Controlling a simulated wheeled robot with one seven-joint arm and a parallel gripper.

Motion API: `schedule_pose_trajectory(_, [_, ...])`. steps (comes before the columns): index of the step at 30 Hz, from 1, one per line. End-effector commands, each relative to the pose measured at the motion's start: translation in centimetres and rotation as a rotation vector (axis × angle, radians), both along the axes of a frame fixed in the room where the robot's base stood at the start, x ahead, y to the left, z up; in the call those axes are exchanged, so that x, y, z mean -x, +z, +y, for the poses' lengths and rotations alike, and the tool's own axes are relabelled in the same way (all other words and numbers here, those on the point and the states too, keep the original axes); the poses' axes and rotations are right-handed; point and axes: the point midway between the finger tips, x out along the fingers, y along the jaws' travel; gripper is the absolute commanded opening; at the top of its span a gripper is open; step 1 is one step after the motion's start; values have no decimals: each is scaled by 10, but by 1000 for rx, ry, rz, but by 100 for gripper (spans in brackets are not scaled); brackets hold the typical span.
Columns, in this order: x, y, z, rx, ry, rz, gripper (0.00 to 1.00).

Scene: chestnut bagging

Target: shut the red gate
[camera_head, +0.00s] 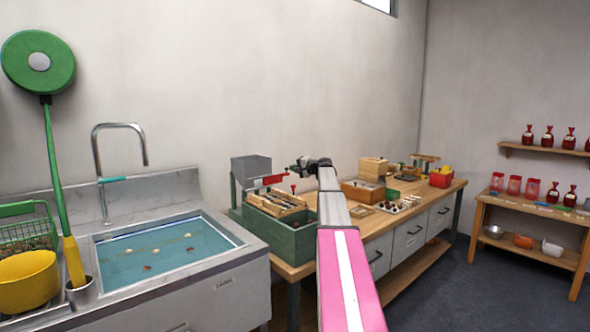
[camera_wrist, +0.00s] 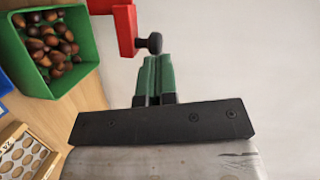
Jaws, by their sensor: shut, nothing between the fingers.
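The red gate (camera_head: 273,180) shows in the head view as a small red piece at the grey hopper (camera_head: 251,169), above the green machine box (camera_head: 292,240). In the wrist view a red part (camera_wrist: 126,28) with a dark round knob (camera_wrist: 153,43) shows at the top, likely the gate and its handle. My gripper (camera_head: 297,169) is just right of the gate in the head view. In the wrist view its green fingers (camera_wrist: 154,62) are shut with nothing between them. Their tips are right by the knob; I cannot tell whether they touch it.
A green bin (camera_wrist: 88,70) of chestnuts is at the left of the wrist view, and a tray with round holes (camera_wrist: 25,152) is below it. The wooden bench (camera_head: 375,243) holds boxes and trays to the right. A sink (camera_head: 165,255) is on the left.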

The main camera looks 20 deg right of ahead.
Motion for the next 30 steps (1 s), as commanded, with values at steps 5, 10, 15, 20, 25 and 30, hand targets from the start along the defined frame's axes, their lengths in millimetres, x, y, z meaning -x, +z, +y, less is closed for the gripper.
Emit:
schedule_pose_trajectory(5, [4, 0, 9, 0, 2, 0, 0])
schedule_pose_trajectory(10, [16, 0, 38, -1, 1, -1, 0])
schedule_pose_trajectory(15, [21, 0, 56, -1, 1, 0, 0])
schedule_pose_trajectory(20, [20, 0, 55, -1, 1, 1, 0])
schedule_pose_trajectory(25, [19, 0, 54, 0, 1, 0, 0])
schedule_pose_trajectory(30, [18, 3, 49, -1, 1, -1, 0])
